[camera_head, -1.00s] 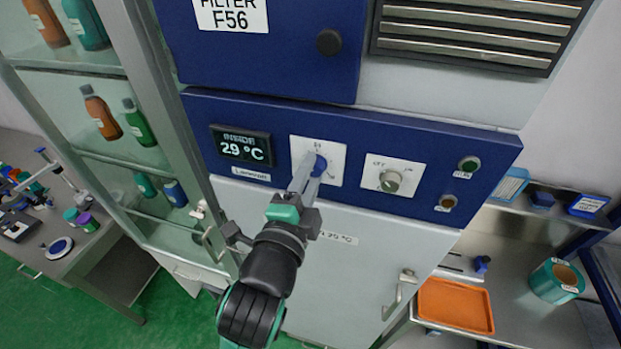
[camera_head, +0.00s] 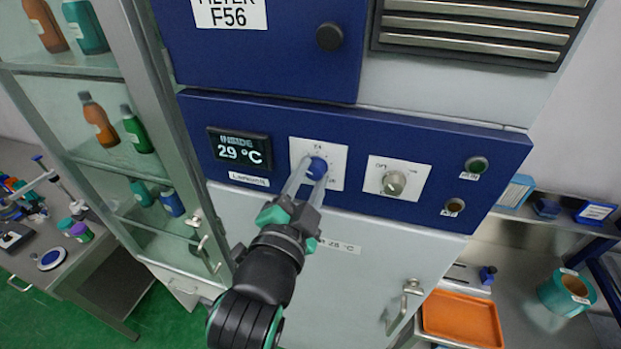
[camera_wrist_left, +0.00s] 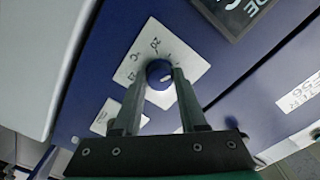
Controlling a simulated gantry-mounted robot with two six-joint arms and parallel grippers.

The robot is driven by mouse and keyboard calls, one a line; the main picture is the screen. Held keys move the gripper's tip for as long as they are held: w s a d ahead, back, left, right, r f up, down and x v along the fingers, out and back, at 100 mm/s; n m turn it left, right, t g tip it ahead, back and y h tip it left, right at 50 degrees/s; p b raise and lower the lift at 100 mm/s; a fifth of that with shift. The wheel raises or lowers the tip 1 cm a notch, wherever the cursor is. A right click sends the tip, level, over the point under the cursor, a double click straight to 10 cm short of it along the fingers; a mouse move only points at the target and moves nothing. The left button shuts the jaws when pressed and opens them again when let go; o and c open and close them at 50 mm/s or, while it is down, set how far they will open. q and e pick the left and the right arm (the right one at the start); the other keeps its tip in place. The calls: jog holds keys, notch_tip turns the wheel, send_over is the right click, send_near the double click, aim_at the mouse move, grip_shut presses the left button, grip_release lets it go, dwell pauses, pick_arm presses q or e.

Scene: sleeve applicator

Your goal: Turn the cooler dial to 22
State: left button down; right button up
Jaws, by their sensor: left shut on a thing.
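The cooler dial is a blue knob (camera_head: 316,168) on a white square scale plate (camera_head: 328,152) on the blue control panel. It also shows in the left wrist view (camera_wrist_left: 159,73), with a pale pointer mark and small numbers around it, partly unreadable. My left gripper (camera_head: 310,178) has its two pale fingers on either side of the knob and is shut on it. The fingers show in the left wrist view too (camera_wrist_left: 157,92). The display (camera_head: 240,149) left of the dial reads INSIDE 29 °C. My right gripper is not in view.
A second plate with a pale grey knob (camera_head: 394,183) sits right of the dial, then a green button (camera_head: 476,165) and an amber one (camera_head: 454,207). A glass cabinet with bottles (camera_head: 98,120) stands at left. An orange tray (camera_head: 462,318) lies lower right.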

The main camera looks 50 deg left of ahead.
pick_arm(q)
jog(key=shift+c, duration=2.2)
grip_release()
jog(key=shift+s+d, duration=0.1)
jog(key=shift+s+d, duration=0.2)
jog(key=shift+s, duration=0.1)
jog(key=p+v, duration=1)
jog(key=shift+s+d+p, duration=0.2)
jog(key=shift+s+p, duration=0.1)
